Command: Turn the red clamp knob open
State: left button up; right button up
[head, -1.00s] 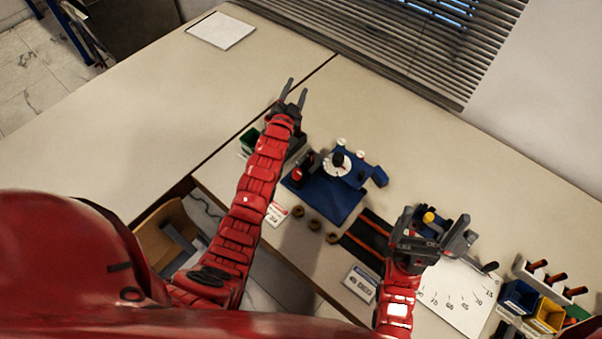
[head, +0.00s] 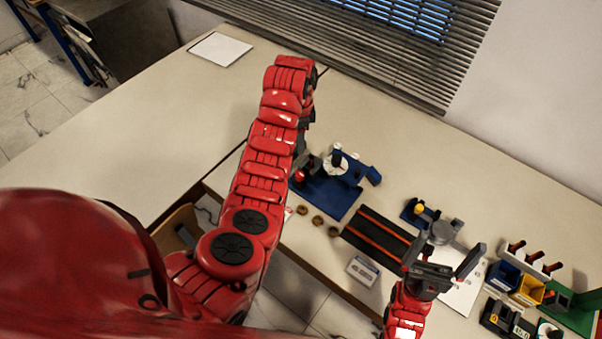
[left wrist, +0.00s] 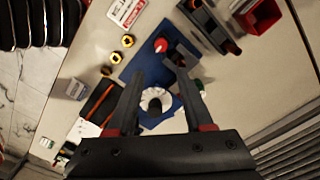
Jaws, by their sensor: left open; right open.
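The red clamp knob (head: 299,176) stands on the left part of the blue gauge rig base (head: 325,196). In the head view my left forearm mostly hides that gripper. My right gripper (head: 445,254) is open and empty over the right part of the table, well away from the knob.
Several brass rings (head: 318,221) lie in front of the rig. A dark mat with orange stripes (head: 376,236) lies to its right. Blue and yellow bins (head: 529,290) stand at the right. A red bin (left wrist: 264,14) shows in the left wrist view.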

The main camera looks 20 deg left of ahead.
pick_arm(q)
jog(key=b, duration=0.4)
send_near(300, 174)
notch_tip(300, 174, down, 2)
jog(key=shift+f+p, duration=0.25)
jog(key=shift+p, duration=0.95)
notch_tip(300, 174, down, 5)
jog(key=shift+a, duration=0.1)
jog(key=shift+w+f, duration=0.1)
jog(key=shift+f, duration=0.45)
grip_shut()
